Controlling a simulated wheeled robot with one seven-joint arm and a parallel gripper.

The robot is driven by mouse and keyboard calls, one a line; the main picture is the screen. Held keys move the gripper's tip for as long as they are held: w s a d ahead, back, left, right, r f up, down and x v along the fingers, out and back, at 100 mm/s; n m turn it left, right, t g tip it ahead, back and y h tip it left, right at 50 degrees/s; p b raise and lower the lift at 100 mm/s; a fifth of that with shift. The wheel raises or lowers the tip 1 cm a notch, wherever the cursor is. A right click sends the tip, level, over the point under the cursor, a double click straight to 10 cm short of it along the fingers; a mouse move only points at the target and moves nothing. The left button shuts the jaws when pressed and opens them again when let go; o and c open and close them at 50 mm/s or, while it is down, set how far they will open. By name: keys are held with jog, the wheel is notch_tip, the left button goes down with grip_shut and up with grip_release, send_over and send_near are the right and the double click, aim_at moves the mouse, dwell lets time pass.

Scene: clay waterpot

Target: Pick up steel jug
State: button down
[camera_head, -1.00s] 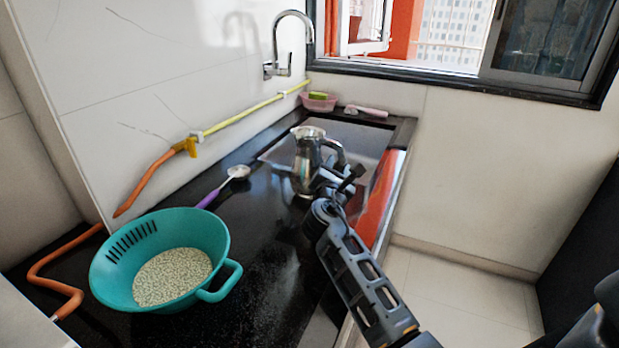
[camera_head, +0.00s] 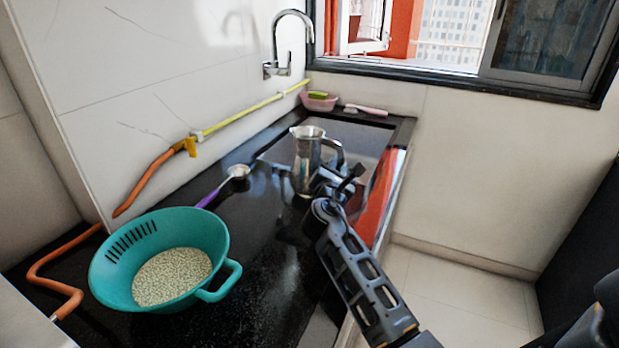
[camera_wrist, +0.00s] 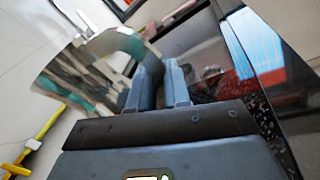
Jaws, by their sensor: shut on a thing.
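The steel jug (camera_head: 306,165) stands upright on the black counter (camera_head: 262,240) near its middle, with its handle on the right side. My gripper (camera_head: 330,180) is at the right side of the jug, and its fingers are partly hidden by the wrist in the head view. In the wrist view the jug (camera_wrist: 85,72) fills the upper left, shiny and close. My gripper's two fingers (camera_wrist: 158,85) are close together there, shut on the jug's handle. The exact contact is partly hidden.
A teal colander (camera_head: 100,272) with pale grains sits at the front left. A ladle (camera_head: 222,186) with a purple handle lies left of the jug. A hose (camera_head: 240,115) runs along the wall below the tap (camera_head: 290,45). A pink soap dish (camera_head: 318,102) is at the back.

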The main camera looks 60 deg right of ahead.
jog(key=shift+r, duration=0.15)
jog(key=shift+r, duration=0.55)
notch_tip(320, 180, up, 3)
jog(key=shift+f+p, duration=0.1)
jog(key=shift+p, duration=0.4)
jog(key=s+d+r+p, duration=0.1)
jog(key=s+d+r, duration=0.4)
jog(key=d, duration=0.5)
jog(key=shift+s+d+r+p, duration=0.15)
jog(key=shift+s+r+p, duration=0.15)
jog(key=shift+r, duration=0.7)
